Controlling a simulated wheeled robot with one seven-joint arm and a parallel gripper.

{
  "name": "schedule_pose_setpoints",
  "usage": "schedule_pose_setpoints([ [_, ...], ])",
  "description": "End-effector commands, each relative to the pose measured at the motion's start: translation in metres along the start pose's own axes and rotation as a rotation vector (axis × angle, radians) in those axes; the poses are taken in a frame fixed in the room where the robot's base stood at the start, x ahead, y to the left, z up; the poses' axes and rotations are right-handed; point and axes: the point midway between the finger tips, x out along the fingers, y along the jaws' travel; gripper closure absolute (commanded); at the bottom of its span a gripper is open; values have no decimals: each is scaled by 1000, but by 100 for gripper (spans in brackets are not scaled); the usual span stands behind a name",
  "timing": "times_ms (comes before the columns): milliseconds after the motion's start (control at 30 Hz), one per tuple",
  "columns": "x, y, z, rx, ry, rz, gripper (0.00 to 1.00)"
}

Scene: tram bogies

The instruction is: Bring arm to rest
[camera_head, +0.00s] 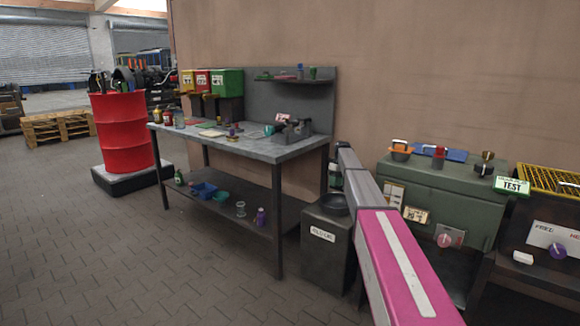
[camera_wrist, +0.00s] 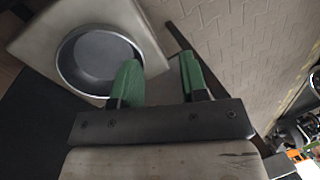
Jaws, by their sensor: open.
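My arm reaches out from the lower right of the head view, with a pink link nearest and grey links beyond. My gripper (camera_wrist: 160,68) shows in the wrist view as two green fingers set apart with nothing between them. In the head view its green fingers are small and partly hidden by my arm, beside the right end of the workbench (camera_head: 300,150). A round dark dish (camera_wrist: 98,60) on top of a box (camera_wrist: 135,20) lies beyond the left finger in the wrist view. I cannot tell the exact gap between them.
The dark box (camera_head: 325,262) with a label and dish stands between the workbench and a green cabinet (camera_head: 455,185) carrying small parts. A yellow mesh basket (camera_head: 550,180) is at the far right. A red drum (camera_head: 122,130) stands left. The tiled floor (camera_head: 110,260) at front left is clear.

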Motion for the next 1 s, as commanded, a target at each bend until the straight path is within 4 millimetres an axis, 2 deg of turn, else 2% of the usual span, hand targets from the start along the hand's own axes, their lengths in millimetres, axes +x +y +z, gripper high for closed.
schedule_pose_setpoints([
  [33, 29, -26, 31, 33, 0, 9, 60],
  [200, 102, -81, 97, 165, 16, 56, 60],
  [367, 161, -135, 165, 289, 38, 100, 60],
  [500, 204, -185, 229, 397, 62, 137, 60],
  [700, 248, -253, 317, 538, 104, 184, 60],
  [800, 260, -277, 348, 591, 124, 200, 60],
  [900, 267, -291, 367, 626, 137, 210, 60],
  [1000, 270, -296, 374, 642, 144, 216, 60],
])
